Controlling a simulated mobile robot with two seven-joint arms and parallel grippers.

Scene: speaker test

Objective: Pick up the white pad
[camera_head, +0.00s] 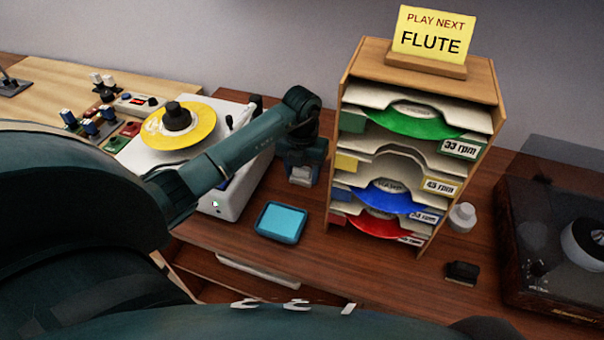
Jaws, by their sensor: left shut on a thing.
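My left gripper (303,174) hangs at the end of my teal arm, pointing down between the left turntable and the wooden rack. It is shut on a small whitish thing, the white pad (301,175), of which only a small part shows between the fingers. The pad appears close above the table, behind the blue tray; I cannot tell whether it touches the wood. My right gripper is not in view.
A blue tray (281,222) lies in front of the gripper. A record rack (345,135) with a "FLUTE" sign (430,33) stands close right. A white turntable (232,196) with a yellow record (199,127) is left. A white round piece (462,217) and dark block (461,272) sit right.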

